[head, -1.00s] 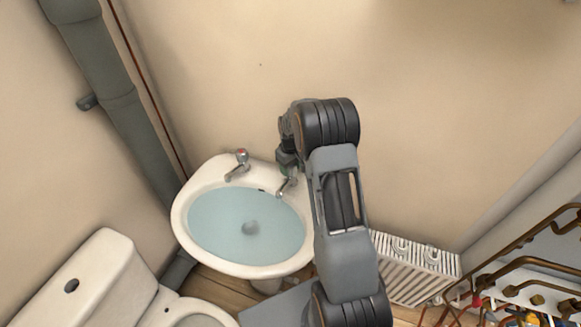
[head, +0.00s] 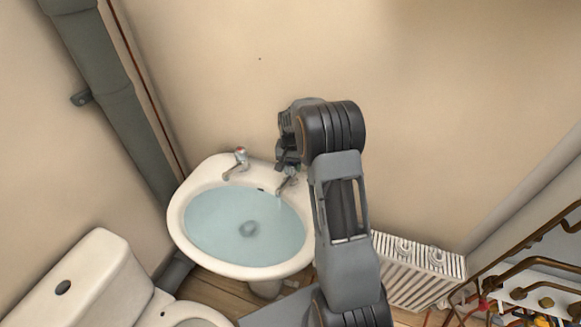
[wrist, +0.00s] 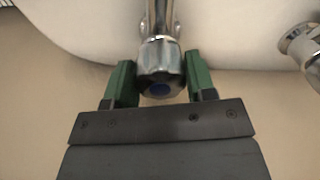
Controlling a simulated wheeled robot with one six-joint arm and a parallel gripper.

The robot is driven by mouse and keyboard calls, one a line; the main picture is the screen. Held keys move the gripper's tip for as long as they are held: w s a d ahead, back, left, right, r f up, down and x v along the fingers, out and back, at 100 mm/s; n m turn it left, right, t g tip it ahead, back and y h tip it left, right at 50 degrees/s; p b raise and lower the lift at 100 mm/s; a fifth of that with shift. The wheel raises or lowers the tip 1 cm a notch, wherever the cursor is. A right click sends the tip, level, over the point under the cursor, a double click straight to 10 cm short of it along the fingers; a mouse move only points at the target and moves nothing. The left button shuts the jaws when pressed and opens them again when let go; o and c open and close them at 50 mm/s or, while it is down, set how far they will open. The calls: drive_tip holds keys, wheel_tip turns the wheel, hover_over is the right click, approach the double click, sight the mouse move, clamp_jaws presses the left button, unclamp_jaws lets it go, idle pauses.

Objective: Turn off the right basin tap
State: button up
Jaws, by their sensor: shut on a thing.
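The right basin tap (head: 286,183) is chrome and sits at the back right of the white basin (head: 176,222). In the wrist view its round handle (wrist: 160,72) has a blue mark on top. My gripper (wrist: 160,80) is shut on this handle, one green finger pad on each side. In the head view my gripper (head: 288,163) is over the tap, and my wrist hides most of the handle. A faint pale streak below the spout may be running water. Pale blue water (head: 225,215) stands in the basin.
The left basin tap (head: 238,162), with a red mark, stands clear of my gripper. The wall is close behind the basin. A toilet (head: 100,265) is at lower left, and a white radiator (head: 420,268) and copper pipes (head: 535,255) are at right.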

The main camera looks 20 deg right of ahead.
drive_tip(key=m+b, duration=0.1)
drive_tip(key=m, duration=0.6)
drive_tip(key=m+b, duration=0.1)
drive_tip(key=m, duration=0.5)
drive_tip(key=shift+r+m, duration=0.1)
drive_tip(key=shift+m, duration=0.3)
idle(0.4)
drive_tip(key=o, duration=0.9)
wheel_tip(320, 180, up, 14)
drive_tip(key=shift+f, duration=0.15)
idle(0.4)
